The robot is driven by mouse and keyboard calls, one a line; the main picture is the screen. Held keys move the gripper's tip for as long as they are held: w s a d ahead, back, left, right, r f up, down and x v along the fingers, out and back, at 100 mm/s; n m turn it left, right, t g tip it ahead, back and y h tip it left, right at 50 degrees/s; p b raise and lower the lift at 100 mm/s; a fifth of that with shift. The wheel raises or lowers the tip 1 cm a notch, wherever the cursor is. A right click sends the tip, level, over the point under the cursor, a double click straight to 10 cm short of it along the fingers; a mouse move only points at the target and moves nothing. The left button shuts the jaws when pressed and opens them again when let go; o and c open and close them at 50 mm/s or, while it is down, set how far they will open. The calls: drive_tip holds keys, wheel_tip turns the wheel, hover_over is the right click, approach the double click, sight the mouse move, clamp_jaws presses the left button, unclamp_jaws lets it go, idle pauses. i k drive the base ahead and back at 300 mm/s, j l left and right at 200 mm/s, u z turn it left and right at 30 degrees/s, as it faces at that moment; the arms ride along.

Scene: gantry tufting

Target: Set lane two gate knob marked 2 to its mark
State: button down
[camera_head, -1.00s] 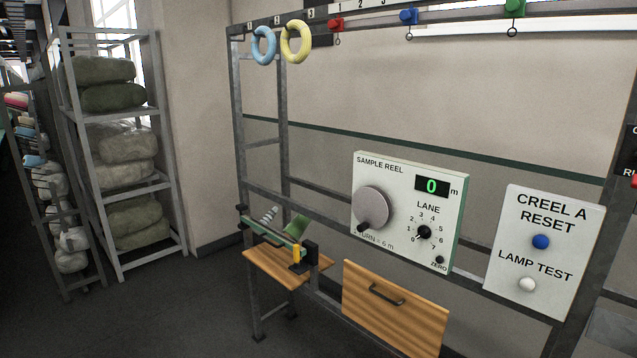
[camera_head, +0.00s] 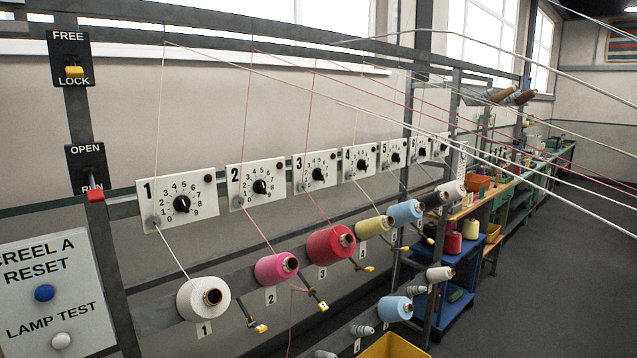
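The lane two gate plate (camera_head: 244,172) is a white panel marked 2, second from the left in a row of numbered plates on the metal frame. Its black knob (camera_head: 260,187) sits in the middle of a ring of printed digits. The knob's exact setting is too small to read. A pink thread runs down past the plate to a pink cone (camera_head: 276,267) above a tag marked 2. My gripper is not in view.
The lane 1 plate (camera_head: 177,199) and lane 3 plate (camera_head: 315,171) flank it. Cones, yellow-tipped levers (camera_head: 261,328) and taut threads project in front of the frame. A yellow bin (camera_head: 392,346) stands low at the front. Open floor (camera_head: 560,270) lies to the right.

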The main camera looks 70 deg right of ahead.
sight(259, 186)
drive_tip(key=z, duration=1.85)
